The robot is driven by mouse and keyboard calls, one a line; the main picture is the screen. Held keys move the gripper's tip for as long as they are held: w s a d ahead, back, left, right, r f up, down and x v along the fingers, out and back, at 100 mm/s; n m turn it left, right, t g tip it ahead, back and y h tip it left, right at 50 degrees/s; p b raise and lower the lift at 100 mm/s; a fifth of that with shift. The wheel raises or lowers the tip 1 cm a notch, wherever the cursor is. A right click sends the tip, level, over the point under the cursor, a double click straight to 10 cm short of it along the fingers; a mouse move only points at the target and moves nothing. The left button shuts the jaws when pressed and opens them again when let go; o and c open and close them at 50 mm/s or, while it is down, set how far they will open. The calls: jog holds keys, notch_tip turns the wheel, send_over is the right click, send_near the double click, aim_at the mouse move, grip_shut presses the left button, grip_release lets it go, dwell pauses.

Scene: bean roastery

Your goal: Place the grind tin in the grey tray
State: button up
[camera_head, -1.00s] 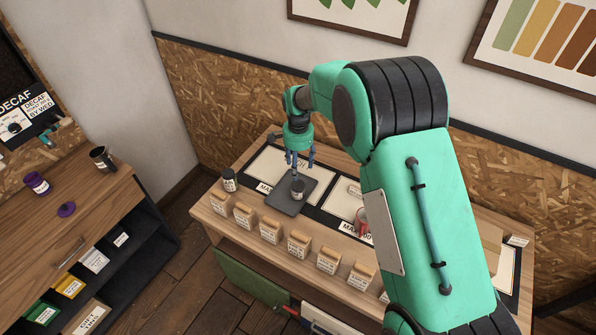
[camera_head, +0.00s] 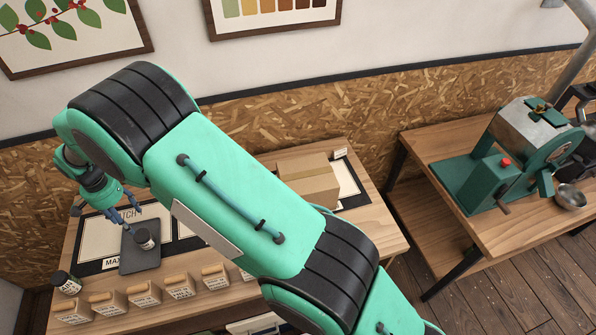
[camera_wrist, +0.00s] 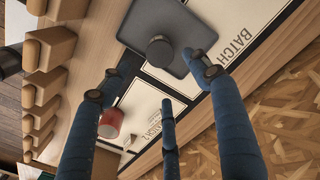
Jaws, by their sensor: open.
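A small dark tin with a pale label (camera_head: 144,239), which I take to be the grind tin, stands upright on the grey tray (camera_head: 139,261) at the left of the bench. In the wrist view its round dark top (camera_wrist: 160,51) shows inside the tray's (camera_wrist: 185,67) edges. My gripper (camera_head: 130,217) is open and empty, above and beside the tin. In the wrist view the blue fingers (camera_wrist: 160,85) are spread, with clear space between them and the tin.
Another dark labelled jar (camera_head: 66,283) stands at the bench's left end. Several tan bags (camera_head: 145,293) line the front edge. A red mug (camera_wrist: 111,124) stands near the fingers in the wrist view. A cardboard box (camera_head: 309,181) and a green machine (camera_head: 490,180) are to the right.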

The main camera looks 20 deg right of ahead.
jog(key=d+r+t+y, duration=0.1)
jog(key=d+r+t, duration=0.1)
jog(key=d+r, duration=2.4)
jog(key=s+d+r+n+t, duration=0.1)
jog(key=s+d+r, duration=0.35)
jog(key=d, duration=0.35)
jog(key=s+d+r, duration=0.3)
jog(key=s+d, duration=0.2)
jog(key=d, duration=0.2)
jog(key=s+d+r+n+t, duration=0.1)
jog(key=s+d+r, duration=0.35)
jog(key=d, duration=0.35)
jog(key=s+d+f, duration=0.1)
jog(key=s+d, duration=0.4)
jog(key=s, duration=0.3)
jog(key=s+d+f+t+h, duration=0.1)
jog(key=s+d, duration=0.4)
jog(key=s, duration=0.3)
jog(key=shift+s+f+n+t, duration=0.3)
jog(key=shift+s+f, duration=0.05)
jog(key=shift+s, duration=0.05)
notch_tip(320, 180, down, 10)
jog(key=b, duration=1)
